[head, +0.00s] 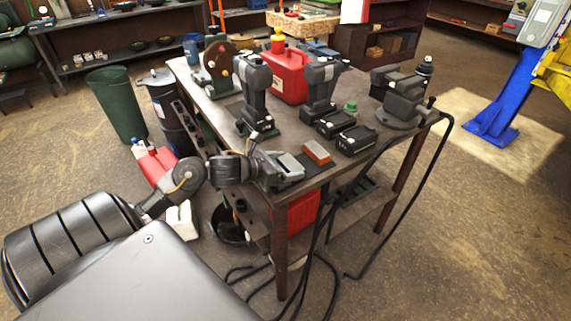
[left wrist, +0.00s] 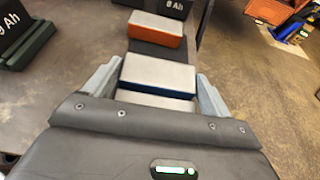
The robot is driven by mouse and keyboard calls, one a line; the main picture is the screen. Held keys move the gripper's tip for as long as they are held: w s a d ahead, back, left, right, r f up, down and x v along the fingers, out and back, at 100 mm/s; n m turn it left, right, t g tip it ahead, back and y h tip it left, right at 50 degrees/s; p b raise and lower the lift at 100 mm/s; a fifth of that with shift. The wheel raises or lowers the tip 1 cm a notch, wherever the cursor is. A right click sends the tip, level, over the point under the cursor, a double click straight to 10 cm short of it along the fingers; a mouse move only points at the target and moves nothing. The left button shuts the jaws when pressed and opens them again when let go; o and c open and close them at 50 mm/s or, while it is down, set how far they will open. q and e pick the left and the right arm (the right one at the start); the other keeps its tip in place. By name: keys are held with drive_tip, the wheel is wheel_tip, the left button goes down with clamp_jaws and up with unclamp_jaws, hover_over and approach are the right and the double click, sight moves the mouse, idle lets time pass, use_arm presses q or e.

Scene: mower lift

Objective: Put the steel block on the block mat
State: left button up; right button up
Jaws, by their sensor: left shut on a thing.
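The steel block (left wrist: 158,73), with a pale grey top and a dark blue lower edge, lies between the two fingers of my left gripper (left wrist: 156,88) in the left wrist view. My left gripper (head: 285,166) is shut on it, over the front edge of the workbench in the head view. The dark block mat (left wrist: 150,52) shows beyond and under the steel block, and in the head view (head: 291,184). I cannot tell whether the block touches the mat. An orange block (head: 317,152) stands just beyond it, also in the left wrist view (left wrist: 155,29). My right gripper is not in view.
The workbench (head: 224,90) holds black battery packs (head: 355,138), two upright tools (head: 321,88), a red can (head: 289,74) and a vise (head: 404,104). Black cables (head: 430,200) hang off the right side. A green bin (head: 117,103) stands at the left.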

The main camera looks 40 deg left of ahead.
use_arm(q)
drive_tip(key=shift+f, duration=0.15)
drive_tip(key=shift+s+d+f+b, duration=0.15)
drive_tip(key=shift+f+b, duration=0.35)
drive_tip(key=shift+b, duration=0.1)
drive_tip(key=o, duration=1.1)
drive_tip(key=shift+f, duration=0.1)
drive_tip(key=shift+o, duration=0.3)
drive_tip(key=shift+r, duration=0.2)
drive_tip(key=shift+r+p, duration=0.65)
drive_tip(key=shift+p, duration=0.2)
drive_tip(key=shift+s+a+f+b, duration=0.1)
drive_tip(key=shift+s+a+b, duration=0.3)
drive_tip(key=shift+s+b, duration=0.2)
drive_tip(key=b+v, duration=0.1)
drive_tip(key=v, duration=0.9)
drive_tip(key=shift+r, duration=0.35)
drive_tip(key=shift+s, duration=0.1)
